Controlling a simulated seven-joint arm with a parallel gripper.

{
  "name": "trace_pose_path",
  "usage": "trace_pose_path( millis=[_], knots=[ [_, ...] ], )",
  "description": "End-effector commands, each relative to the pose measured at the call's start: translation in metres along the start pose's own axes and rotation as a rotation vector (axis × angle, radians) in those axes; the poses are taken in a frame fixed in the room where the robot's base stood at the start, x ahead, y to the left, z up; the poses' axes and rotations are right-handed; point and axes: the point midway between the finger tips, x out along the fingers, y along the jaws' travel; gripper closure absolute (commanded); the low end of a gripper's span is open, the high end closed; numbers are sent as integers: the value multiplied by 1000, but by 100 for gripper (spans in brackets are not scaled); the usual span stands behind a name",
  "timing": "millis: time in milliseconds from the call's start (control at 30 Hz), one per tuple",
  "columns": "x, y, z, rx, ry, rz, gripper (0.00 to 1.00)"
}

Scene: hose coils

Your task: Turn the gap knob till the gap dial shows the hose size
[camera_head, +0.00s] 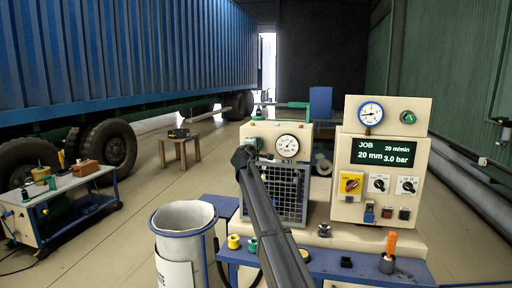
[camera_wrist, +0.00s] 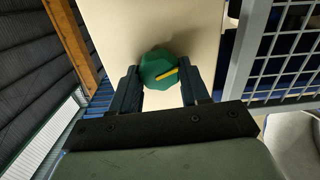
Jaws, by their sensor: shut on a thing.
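The green gap knob (camera_wrist: 157,64), with a yellow pointer mark, sits between the two fingers of my gripper (camera_wrist: 160,76) in the wrist view. The fingers are shut on its sides. In the head view my gripper (camera_head: 243,156) is at the left of the cream machine's front, and it and my arm hide most of the knob. The round white gap dial (camera_head: 288,146) is just right of it; its needle is too small to read. The job display (camera_head: 383,153) shows 20 mm, 20 m/min and 3.0 bar in green.
A wire-mesh guard (camera_head: 286,192) is below the dial; its mesh fills the right of the wrist view. A control panel (camera_head: 347,208) with knobs and a gauge (camera_head: 371,113) stands to the right. A grey bin (camera_head: 184,218) is front left, with a tool cart (camera_head: 62,187) farther left.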

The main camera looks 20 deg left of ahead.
Motion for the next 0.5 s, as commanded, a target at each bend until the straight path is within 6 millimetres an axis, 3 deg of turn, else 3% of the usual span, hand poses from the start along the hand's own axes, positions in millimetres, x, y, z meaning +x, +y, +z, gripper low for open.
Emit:
trace_pose_path(
  millis=[500],
  knots=[
    [0, 2, 1, 489, -1, 0, 85]
  ],
)
